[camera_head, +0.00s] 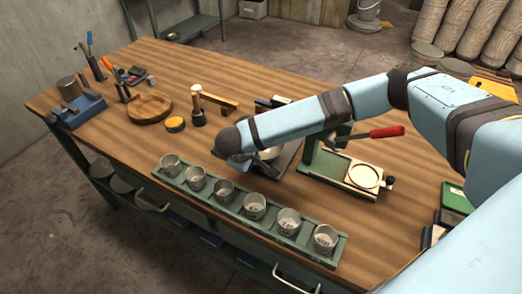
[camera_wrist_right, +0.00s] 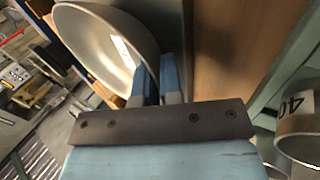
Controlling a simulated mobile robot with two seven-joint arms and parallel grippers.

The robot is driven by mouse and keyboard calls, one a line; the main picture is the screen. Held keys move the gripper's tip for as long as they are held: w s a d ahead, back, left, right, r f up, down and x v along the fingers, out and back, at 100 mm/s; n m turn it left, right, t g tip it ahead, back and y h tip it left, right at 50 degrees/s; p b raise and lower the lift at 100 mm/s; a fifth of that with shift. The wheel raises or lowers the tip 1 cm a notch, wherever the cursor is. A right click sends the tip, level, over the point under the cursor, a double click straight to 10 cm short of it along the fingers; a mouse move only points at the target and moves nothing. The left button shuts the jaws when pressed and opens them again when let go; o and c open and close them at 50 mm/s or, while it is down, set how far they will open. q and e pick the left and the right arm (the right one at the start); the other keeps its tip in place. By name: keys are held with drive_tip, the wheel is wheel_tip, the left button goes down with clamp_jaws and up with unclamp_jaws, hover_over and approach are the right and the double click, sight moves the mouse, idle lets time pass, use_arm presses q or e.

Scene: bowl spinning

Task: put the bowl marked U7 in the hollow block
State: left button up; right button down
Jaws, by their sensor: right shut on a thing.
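My right gripper (camera_wrist_right: 158,82) is shut on the wall of a metal bowl (camera_wrist_right: 100,45), at its rim. The bowl is tilted in the wrist view, its inside showing; no mark on it can be read. In the head view the held bowl (camera_head: 270,154) shows only partly below my right forearm, and the gripper (camera_head: 243,162) is mostly hidden by my wrist. Several grey metal cups, one of them here (camera_head: 254,206), stand in a long green rack (camera_head: 336,256) at the table's front. A round wooden block with a hollow (camera_head: 150,107) lies at the left.
A green press with a red handle (camera_head: 386,132) and a ringed plate (camera_head: 363,176) stands to the right. A mallet (camera_head: 198,108) and a yellow-topped tin (camera_head: 175,124) stand near the wooden block. A marked cup (camera_wrist_right: 298,135) is close beside my gripper. Bare tabletop lies left of the rack.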

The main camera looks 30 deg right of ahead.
drive_tip(key=shift+r, duration=0.1)
drive_tip(key=shift+r, duration=0.6)
wheel_tip(320, 180, up, 18)
drive_tip(key=r, duration=0.1)
drive_tip(key=s+a+f+m+g+p, duration=0.2)
drive_tip(key=s+f+m+g+p, duration=0.1)
drive_tip(key=s+m+p, duration=0.3)
drive_tip(key=s+p, duration=0.2)
drive_tip(key=p, duration=0.1)
drive_tip(key=shift+a+h, duration=0.35)
drive_tip(key=shift+h, duration=0.05)
drive_tip(key=shift+f, duration=0.1)
drive_tip(key=shift+a, duration=0.1)
